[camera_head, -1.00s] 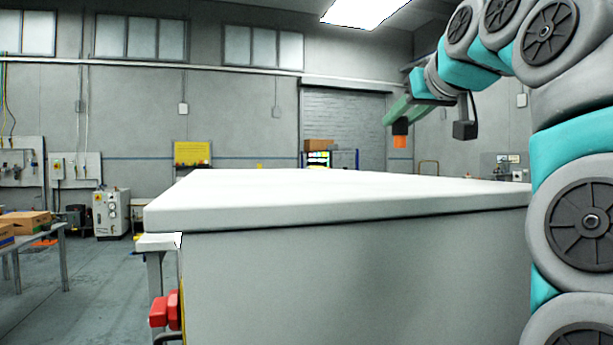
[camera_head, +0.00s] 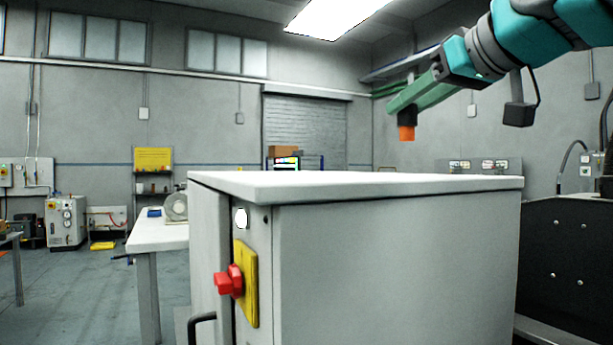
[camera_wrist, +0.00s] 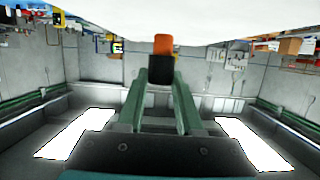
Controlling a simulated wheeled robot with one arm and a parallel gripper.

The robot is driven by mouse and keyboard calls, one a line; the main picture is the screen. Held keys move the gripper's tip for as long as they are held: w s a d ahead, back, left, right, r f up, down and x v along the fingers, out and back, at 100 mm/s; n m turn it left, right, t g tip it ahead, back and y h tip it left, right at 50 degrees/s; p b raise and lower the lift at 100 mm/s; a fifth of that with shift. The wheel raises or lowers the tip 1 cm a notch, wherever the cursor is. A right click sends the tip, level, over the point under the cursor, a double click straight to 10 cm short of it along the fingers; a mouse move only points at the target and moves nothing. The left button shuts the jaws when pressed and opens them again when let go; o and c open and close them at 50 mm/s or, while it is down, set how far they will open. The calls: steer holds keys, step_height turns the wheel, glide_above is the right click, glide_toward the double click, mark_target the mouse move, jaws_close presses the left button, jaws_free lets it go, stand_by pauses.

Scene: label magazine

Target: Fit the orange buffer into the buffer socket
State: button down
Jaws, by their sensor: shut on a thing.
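My gripper (camera_head: 404,107) is at the upper right in the head view, raised above the level of the grey cabinet's top. Its green fingers are shut on the orange buffer (camera_head: 407,133), whose dark part sits between the fingertips and whose orange end points down. In the wrist view the buffer (camera_wrist: 163,44) shows beyond the tips of the two green fingers (camera_wrist: 161,85), held by its dark part. I cannot make out the buffer socket in either view.
A grey cabinet (camera_head: 380,260) with a white top fills the middle, with a red knob (camera_head: 229,281) on a yellow plate and a dark handle at its left. A white table (camera_head: 155,236) stands behind it at the left. A black panel (camera_head: 570,260) stands at the right.

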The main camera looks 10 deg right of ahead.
steer(key=shift+s+a, duration=0.1)
steer(key=shift+a, duration=0.1)
steer(key=r+x, duration=0.1)
steer(key=x, duration=0.4)
steer(key=a+r+p+x, duration=0.1)
steer(key=x, duration=0.4)
steer(key=r+x, duration=0.1)
steer(key=x, duration=0.4)
steer(key=shift+w+a+p, duration=0.25)
steer(key=shift+w+p, duration=0.15)
steer(key=shift+w, duration=0.1)
steer(key=shift+f+b, duration=0.45)
steer(key=shift+f, duration=1.35)
steer(key=shift+f, duration=0.1)
steer(key=c, duration=0.6)
jaws_free()
steer(key=shift+o, duration=0.2)
